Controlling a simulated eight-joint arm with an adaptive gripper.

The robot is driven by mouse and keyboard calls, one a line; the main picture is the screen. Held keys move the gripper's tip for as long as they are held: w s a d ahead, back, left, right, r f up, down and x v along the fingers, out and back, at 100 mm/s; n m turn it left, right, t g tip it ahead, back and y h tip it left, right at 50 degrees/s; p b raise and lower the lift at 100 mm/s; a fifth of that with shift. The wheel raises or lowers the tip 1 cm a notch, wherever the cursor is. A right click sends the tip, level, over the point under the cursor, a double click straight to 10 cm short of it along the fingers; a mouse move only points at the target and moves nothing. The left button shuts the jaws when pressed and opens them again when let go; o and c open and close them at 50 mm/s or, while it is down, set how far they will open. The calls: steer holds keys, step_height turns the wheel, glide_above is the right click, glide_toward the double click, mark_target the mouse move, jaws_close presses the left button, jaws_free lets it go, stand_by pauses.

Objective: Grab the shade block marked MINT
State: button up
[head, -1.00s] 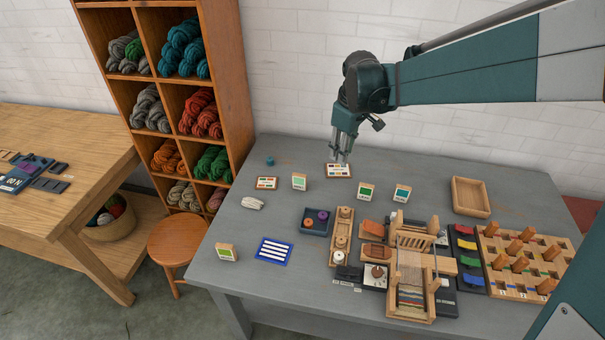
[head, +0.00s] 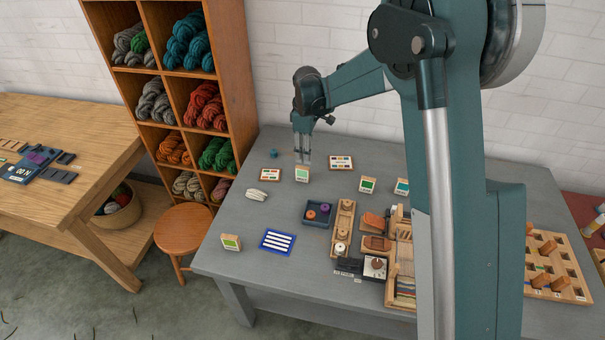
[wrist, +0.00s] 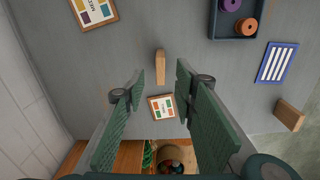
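Several small wooden shade blocks with coloured faces stand on the grey table. The pale green one (head: 302,174) stands at the back left; its face matches mint, but its lettering is too small to read. A darker green block (head: 367,185), a teal block (head: 402,187) and a lime green block (head: 231,242) stand apart from it. My gripper (head: 302,159) points down just above and behind the pale green block. In the wrist view my gripper (wrist: 160,87) is open, and the block's plain wooden top (wrist: 160,66) shows ahead between the fingers, apparently untouched.
Two flat colour cards, one left (head: 270,174) and one right (head: 341,162), lie near the pale green block. My arm hides much of the right side.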

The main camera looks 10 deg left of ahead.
mark_target(303, 167)
steer(key=shift+w+a+f, duration=0.1)
steer(key=shift+a+f, duration=0.5)
steer(key=shift+f, duration=1.3)
steer(key=shift+a+f+b, duration=0.1)
steer(key=shift+f+b, duration=0.3)
steer(key=shift+f, duration=2.2)
steer(key=shift+c, duration=0.2)
jaws_close()
